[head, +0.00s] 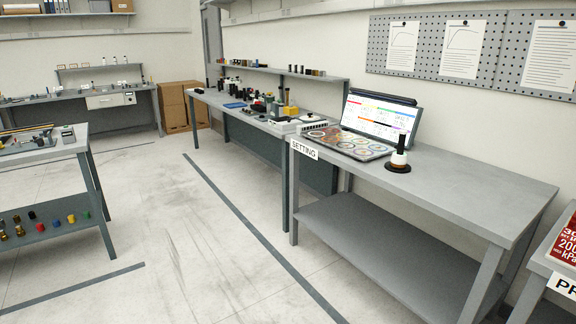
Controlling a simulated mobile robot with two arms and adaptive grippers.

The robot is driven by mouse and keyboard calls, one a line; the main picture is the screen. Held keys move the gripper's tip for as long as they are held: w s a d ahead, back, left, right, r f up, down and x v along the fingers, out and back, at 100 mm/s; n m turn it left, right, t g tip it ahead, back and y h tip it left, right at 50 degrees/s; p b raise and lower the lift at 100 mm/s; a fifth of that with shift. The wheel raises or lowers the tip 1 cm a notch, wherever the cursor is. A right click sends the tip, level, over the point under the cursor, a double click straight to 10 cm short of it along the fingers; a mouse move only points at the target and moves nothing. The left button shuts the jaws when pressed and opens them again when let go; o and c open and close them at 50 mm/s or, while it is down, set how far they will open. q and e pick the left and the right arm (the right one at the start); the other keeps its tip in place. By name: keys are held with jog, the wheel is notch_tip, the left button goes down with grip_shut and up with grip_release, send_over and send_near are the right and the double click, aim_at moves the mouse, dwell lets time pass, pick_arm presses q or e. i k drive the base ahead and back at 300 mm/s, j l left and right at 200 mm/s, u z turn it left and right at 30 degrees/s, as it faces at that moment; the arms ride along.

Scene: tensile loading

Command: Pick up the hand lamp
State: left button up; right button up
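A small upright object with a black round base, a white body and a dark top (398,156) stands on the grey bench labelled SETTING (465,185), right of an open case. It may be the hand lamp, but I cannot tell for sure at this size. No other thing in view is clearly a hand lamp. Neither of my grippers is in the head view.
The open case (378,122) has a bright panel of coloured charts. A farther bench (215,98) holds many small items. A table (45,150) stands at left, cardboard boxes (183,105) at the back. A bench with a red sign (565,245) is at right. The middle floor is clear.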

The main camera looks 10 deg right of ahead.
aim_at(398, 160)
jog(key=i+z, duration=0.1)
jog(key=i, duration=0.4)
jog(key=i+j+z, duration=0.1)
jog(key=i, duration=0.45)
jog(key=i+j+z, duration=0.1)
jog(key=i, duration=0.4)
jog(key=i+j+z, duration=0.15)
jog(key=i+z, duration=0.2)
jog(key=z, duration=0.15)
jog(key=i+j+z, duration=0.25)
jog(key=z, duration=0.25)
jog(key=i+j+z, duration=0.3)
jog(key=j+z, duration=0.2)
jog(key=i+j+z, duration=0.2)
jog(key=j+z, duration=0.3)
jog(key=l, duration=0.1)
